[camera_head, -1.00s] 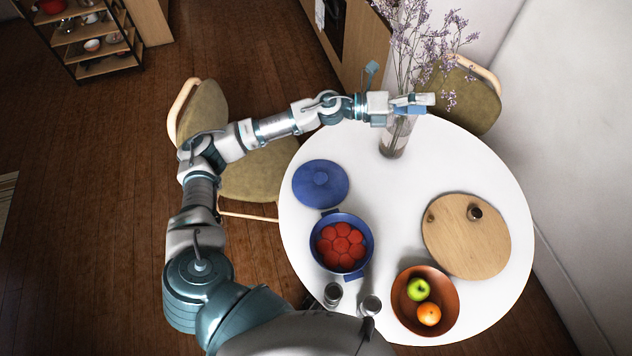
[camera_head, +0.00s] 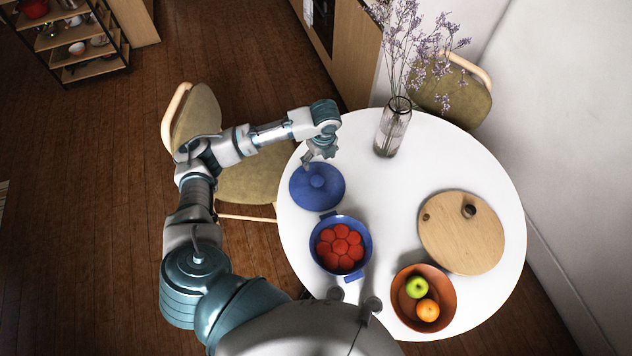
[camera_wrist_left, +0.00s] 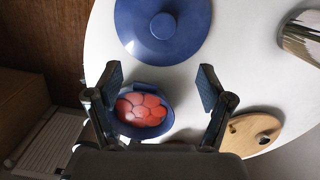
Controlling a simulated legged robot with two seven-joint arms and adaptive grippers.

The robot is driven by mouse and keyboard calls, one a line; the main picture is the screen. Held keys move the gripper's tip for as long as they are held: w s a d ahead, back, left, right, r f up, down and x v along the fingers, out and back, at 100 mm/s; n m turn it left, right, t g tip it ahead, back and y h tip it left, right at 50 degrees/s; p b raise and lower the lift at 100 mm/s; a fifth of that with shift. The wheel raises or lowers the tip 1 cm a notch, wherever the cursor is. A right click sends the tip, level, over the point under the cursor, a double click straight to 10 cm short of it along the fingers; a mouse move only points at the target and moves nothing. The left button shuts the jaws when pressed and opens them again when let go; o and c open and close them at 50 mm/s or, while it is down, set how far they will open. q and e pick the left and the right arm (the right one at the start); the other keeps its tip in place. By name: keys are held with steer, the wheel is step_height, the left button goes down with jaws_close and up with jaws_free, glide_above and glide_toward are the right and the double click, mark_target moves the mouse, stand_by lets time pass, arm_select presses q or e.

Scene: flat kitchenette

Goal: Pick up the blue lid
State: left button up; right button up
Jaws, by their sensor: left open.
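The blue lid (camera_head: 317,188) lies on the white round table, with a round knob on top. It also shows at the top of the left wrist view (camera_wrist_left: 185,38), with its knob (camera_wrist_left: 163,26) in sight. My left gripper (camera_head: 314,160) is above the table at the far edge of the lid. In the left wrist view its two fingers (camera_wrist_left: 160,88) are spread wide with nothing held between them. The lid's knob is beyond the fingertips in that view. My right gripper is not in view.
A blue pot (camera_head: 341,246) with red pieces stands just below the lid. A glass vase (camera_head: 393,130) with flowers stands at the back. A round wooden board (camera_head: 462,240) and a fruit bowl (camera_head: 447,310) are to the right. The table's middle is clear.

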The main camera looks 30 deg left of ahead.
arm_select(q)
glide_above(317, 180)
steer(key=d, duration=0.1)
steer(key=f, duration=1)
steer(key=shift+s+d+f+b, duration=0.2)
steer(key=shift+s+b, duration=0.1)
steer(key=shift+b, duration=0.1)
steer(key=shift+a+f, duration=0.35)
steer(key=shift+f, duration=0.15)
steer(key=f, duration=0.2)
steer(key=a+f, duration=0.1)
steer(key=f, duration=0.1)
steer(key=shift+w, duration=0.25)
steer(key=shift+d+f, duration=0.1)
steer(key=shift+f, duration=0.2)
steer(key=shift+w+d, duration=0.1)
steer(key=shift+d, duration=0.15)
steer(key=c, duration=1.5)
steer(key=shift+a, duration=0.2)
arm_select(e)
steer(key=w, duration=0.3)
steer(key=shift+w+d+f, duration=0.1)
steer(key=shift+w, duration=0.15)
